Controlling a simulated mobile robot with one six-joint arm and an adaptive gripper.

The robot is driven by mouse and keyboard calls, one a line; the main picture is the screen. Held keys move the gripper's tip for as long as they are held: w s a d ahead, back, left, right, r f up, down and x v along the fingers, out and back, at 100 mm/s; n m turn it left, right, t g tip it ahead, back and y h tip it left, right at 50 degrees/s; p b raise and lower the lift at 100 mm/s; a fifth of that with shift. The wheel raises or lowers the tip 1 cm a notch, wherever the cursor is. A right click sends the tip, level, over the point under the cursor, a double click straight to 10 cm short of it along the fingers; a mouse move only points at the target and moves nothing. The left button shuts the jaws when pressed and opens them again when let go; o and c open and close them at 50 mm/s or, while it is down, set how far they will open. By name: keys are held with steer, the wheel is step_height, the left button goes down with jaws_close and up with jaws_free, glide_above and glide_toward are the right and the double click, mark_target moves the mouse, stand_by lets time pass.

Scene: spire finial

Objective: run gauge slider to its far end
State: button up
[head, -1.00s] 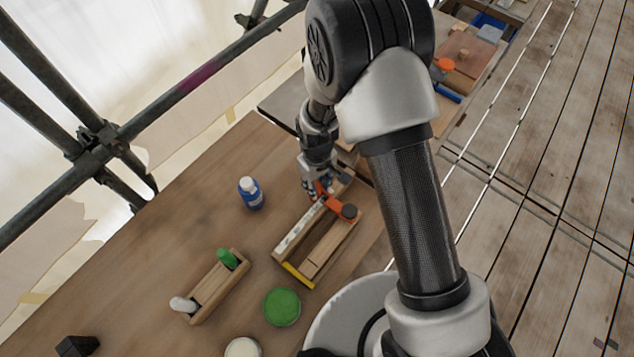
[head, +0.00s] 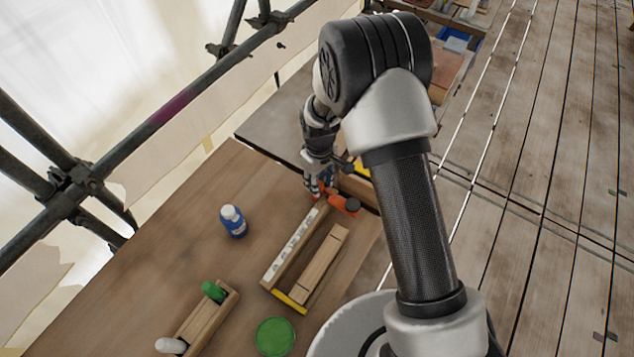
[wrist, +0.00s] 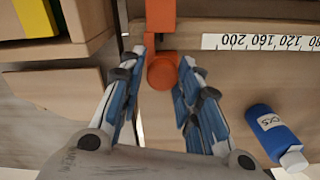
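The gauge is a long wooden frame on the bench with a white scale strip (head: 293,248) along one rail and a yellow near end (head: 290,300). My gripper (head: 318,188) is at the slider. In the wrist view, my gripper's fingers (wrist: 162,75) lie on both sides of the slider's round orange post (wrist: 162,71), apparently touching it. The scale (wrist: 265,42) reads 200 just right of the slider. The far stop is partly hidden by my arm in the head view.
A blue bottle (head: 233,222) stands left of the gauge. A wooden holder (head: 208,318) with a green and a white item and a green round lid (head: 275,337) lie nearer. In the wrist view, a wooden block (wrist: 60,45) with yellow on it is left of the slider.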

steer(key=o, duration=0.4)
steer(key=shift+w, duration=0.2)
steer(key=shift+c, duration=0.2)
steer(key=shift+r, duration=0.1)
step_height(320, 180, up, 12)
steer(key=shift+s, duration=0.2)
stand_by(0.4)
